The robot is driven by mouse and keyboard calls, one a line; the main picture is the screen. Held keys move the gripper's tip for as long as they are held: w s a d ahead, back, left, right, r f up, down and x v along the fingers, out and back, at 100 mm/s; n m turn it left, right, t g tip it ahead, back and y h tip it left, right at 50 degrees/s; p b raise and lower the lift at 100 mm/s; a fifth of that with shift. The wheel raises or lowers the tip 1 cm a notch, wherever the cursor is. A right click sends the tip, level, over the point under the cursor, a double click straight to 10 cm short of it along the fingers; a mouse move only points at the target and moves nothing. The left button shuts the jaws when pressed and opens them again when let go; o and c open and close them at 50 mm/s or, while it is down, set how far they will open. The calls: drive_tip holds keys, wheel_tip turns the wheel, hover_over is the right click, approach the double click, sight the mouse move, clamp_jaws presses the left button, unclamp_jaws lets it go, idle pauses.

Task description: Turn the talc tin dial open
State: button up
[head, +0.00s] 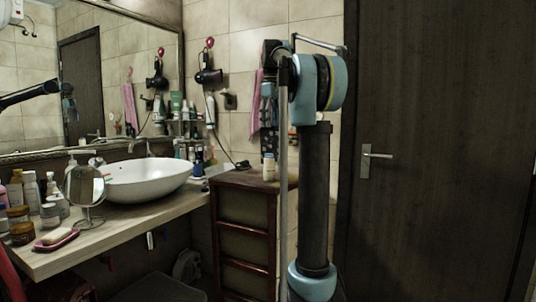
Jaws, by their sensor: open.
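A small pale tin (268,168), which looks like the talc tin, stands upright on top of the dark wooden drawer cabinet, near its back. Its dial is too small to make out. My arm rises in front of the cabinet and bends over at the top. My gripper (268,144) hangs down on the left side of my arm, dark and small, and appears just above the tin.
The drawer cabinet (246,225) stands right of a counter (130,226) with a white basin (150,180). A round mirror (84,186), a soap dish (56,240) and several bottles crowd the counter's left. A hair dryer (208,76) hangs on the wall. A dark door (430,100) is at right.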

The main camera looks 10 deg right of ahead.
wheel_tip(320, 180, up, 4)
drive_tip(key=f+n, duration=0.1)
drive_tip(key=n, duration=0.1)
hover_over(269, 155)
drive_tip(key=f, duration=1.6)
drive_tip(key=shift+w+f, duration=0.35)
drive_tip(key=shift+f, duration=0.05)
